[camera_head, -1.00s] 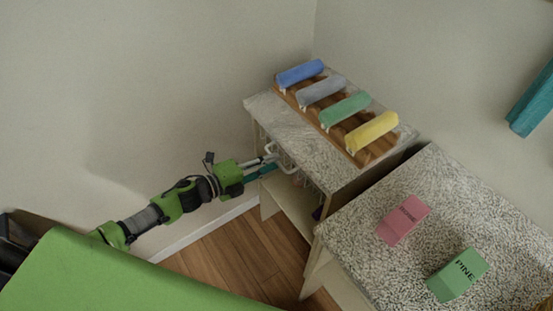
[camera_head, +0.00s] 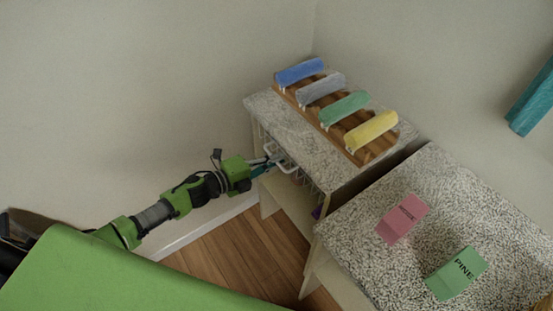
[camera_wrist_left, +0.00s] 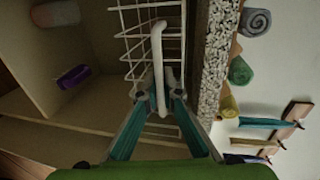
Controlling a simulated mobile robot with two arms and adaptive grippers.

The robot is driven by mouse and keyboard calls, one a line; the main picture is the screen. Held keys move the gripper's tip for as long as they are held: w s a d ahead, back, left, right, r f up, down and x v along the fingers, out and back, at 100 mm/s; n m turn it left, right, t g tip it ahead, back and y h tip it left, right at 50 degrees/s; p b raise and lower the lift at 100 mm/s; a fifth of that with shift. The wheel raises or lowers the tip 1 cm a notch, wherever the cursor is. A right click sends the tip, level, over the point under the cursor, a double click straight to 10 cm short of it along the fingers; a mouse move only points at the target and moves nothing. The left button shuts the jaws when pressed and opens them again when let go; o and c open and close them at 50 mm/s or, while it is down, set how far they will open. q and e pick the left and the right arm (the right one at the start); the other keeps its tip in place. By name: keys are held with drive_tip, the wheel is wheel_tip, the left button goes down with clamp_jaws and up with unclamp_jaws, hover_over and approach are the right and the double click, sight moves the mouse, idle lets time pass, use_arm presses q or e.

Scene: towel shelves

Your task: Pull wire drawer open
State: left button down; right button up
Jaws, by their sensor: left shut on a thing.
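The white wire drawer (camera_wrist_left: 135,42) shows in the left wrist view as a grid beside the speckled top's edge. In the head view it sits under the speckled shelf top, mostly hidden. Its white bar handle (camera_wrist_left: 157,55) stands out from the grid and also shows in the head view (camera_head: 286,170). My left gripper (camera_wrist_left: 160,98) has its teal fingers on either side of the handle and is shut on it. In the head view my left gripper (camera_head: 272,163) reaches the drawer front from the left. My right gripper is not in view.
Rolled blue, grey, green and yellow towels (camera_head: 372,131) lie on a wooden rack on the speckled shelf top (camera_head: 285,125). A second speckled top (camera_head: 350,235) stands at right with pink and green labelled blocks (camera_head: 456,274). Wooden floor (camera_head: 230,250) is clear before the shelves.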

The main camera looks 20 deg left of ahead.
use_arm(q)
drive_tip(key=f+p+v, duration=0.1)
drive_tip(key=f+v, duration=0.1)
drive_tip(key=v, duration=0.8)
drive_tip(key=s+f+v, duration=0.1)
drive_tip(key=f+v, duration=0.1)
drive_tip(key=v, duration=0.9)
drive_tip(key=shift+a+f+p, duration=0.3)
drive_tip(key=shift+a+p, duration=0.05)
drive_tip(key=shift+p, duration=0.05)
drive_tip(key=c, duration=2.2)
unclamp_jaws()
drive_tip(key=shift+c, duration=0.2)
drive_tip(key=v, duration=1.2)
